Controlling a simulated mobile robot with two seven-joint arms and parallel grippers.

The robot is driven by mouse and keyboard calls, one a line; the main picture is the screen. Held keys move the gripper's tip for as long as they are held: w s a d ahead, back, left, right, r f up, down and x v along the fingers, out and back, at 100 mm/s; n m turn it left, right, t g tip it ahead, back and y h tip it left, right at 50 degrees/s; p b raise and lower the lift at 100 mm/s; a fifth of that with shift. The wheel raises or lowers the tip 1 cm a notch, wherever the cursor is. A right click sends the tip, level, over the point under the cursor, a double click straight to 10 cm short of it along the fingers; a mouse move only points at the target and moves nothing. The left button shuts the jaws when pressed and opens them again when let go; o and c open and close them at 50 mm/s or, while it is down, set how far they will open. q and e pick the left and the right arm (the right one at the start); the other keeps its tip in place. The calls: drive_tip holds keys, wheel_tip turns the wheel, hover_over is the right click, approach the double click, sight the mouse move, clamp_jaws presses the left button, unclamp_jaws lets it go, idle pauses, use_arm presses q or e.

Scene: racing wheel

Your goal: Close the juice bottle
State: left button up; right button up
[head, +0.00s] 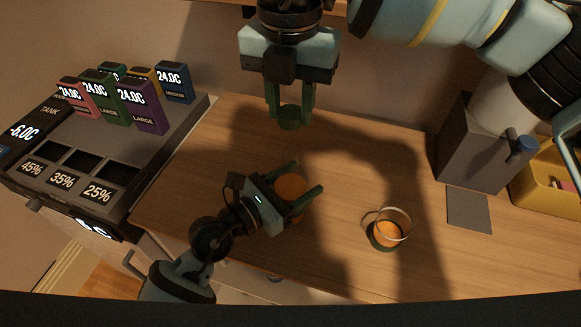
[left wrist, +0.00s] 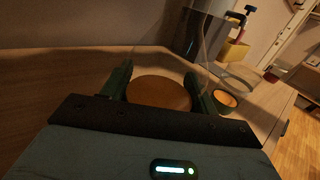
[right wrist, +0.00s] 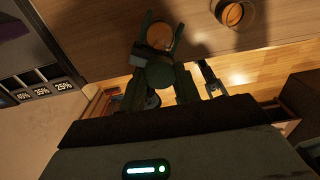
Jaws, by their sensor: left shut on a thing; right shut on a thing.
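My left gripper (head: 302,198) is shut on the juice bottle (head: 291,187), seen from above as a round orange opening over the wooden counter. The bottle also fills the space between the fingers in the left wrist view (left wrist: 160,93). My right gripper (head: 291,112) is shut on a round dark green cap (head: 290,125). The cap also shows between its fingers in the right wrist view (right wrist: 160,73). In the head view the cap is apart from the bottle, farther toward the wall. The bottle's lower part is hidden.
A glass with orange juice (head: 391,228) stands on a dark green coaster to the right of the bottle. A grey dispenser (head: 478,150) and a yellow bin (head: 548,185) are at the right. A tank unit with coloured cartridges (head: 145,108) is at the left.

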hover_over(290, 151)
drive_tip(key=shift+f, duration=2.3)
drive_tip(key=shift+f, duration=0.9)
drive_tip(key=shift+f, duration=0.55)
use_arm(q)
clamp_jaws()
use_arm(e)
drive_tip(key=m, duration=1.3)
drive_tip(key=o, duration=0.9)
